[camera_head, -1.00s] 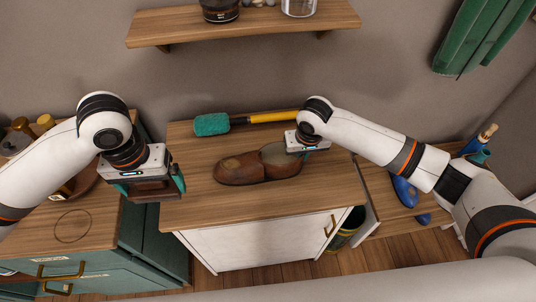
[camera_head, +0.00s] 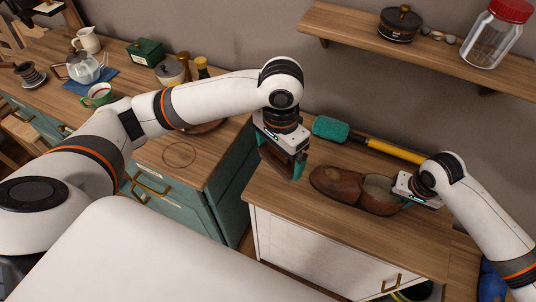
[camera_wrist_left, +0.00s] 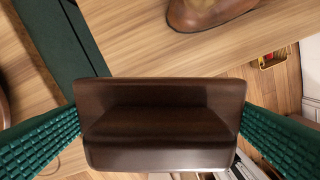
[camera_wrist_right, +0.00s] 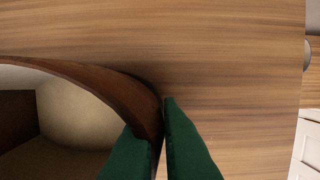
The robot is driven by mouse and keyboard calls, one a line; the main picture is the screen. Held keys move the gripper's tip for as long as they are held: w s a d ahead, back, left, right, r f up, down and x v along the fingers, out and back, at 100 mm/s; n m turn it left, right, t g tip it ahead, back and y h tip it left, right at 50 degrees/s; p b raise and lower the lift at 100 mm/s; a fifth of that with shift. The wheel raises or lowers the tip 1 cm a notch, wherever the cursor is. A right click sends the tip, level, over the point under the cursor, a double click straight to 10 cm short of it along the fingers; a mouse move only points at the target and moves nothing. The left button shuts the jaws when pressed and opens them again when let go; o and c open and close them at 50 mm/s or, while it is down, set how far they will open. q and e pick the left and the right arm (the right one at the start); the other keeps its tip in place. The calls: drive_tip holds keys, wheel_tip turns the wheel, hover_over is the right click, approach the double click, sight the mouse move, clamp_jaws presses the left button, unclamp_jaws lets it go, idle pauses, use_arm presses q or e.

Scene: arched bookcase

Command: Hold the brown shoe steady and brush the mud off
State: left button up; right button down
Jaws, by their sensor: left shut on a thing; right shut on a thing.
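The brown shoe (camera_head: 343,186) lies on the wooden cabinet top (camera_head: 330,232), toe to the left, with lighter dull patches on its toe. My right gripper (camera_head: 404,206) is shut on the rim at its heel end; the right wrist view shows one finger inside the shoe (camera_wrist_right: 112,82) and one outside. My left gripper (camera_head: 283,164) is shut on a dark brown brush (camera_wrist_left: 163,125), held in the air just left of the toe, apart from it. The brush's bristles are hidden. The toe (camera_wrist_left: 205,12) shows at the top of the left wrist view.
A teal-headed brush with a yellow handle (camera_head: 395,151) lies behind the shoe. A shelf (camera_head: 400,50) with a black pot (camera_head: 399,24) and a glass jar (camera_head: 492,38) hangs above. A green cabinet (camera_head: 190,195) with kitchenware stands at the left, across a gap.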

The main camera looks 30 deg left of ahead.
use_arm(q)
drive_tip(key=w+d+f+m, duration=0.2)
drive_tip(key=w+d+m, duration=0.6)
drive_tip(key=d+m, duration=0.45)
drive_tip(key=shift+m, duration=0.65)
drive_tip(key=shift+s+a+f, duration=0.1)
drive_tip(key=shift+a+f, duration=0.1)
drive_tip(key=shift+f, duration=0.95)
drive_tip(key=shift+a+f, duration=0.2)
drive_tip(key=shift+f, duration=1)
drive_tip(key=shift+s+a+f, duration=0.1)
drive_tip(key=shift+a+f, duration=0.1)
drive_tip(key=shift+f, duration=1.55)
drive_tip(key=shift+w+r, duration=0.15)
drive_tip(key=shift+w, duration=0.7)
drive_tip(key=shift+c, duration=0.4)
drive_tip(key=shift+w, duration=1.15)
drive_tip(key=shift+s, duration=1.8)
drive_tip(key=shift+s+r, duration=0.1)
drive_tip(key=shift+s, duration=0.15)
wheel_tip(320, 180, up, 8)
drive_tip(key=shift+f, duration=0.2)
drive_tip(key=shift+w, duration=0.1)
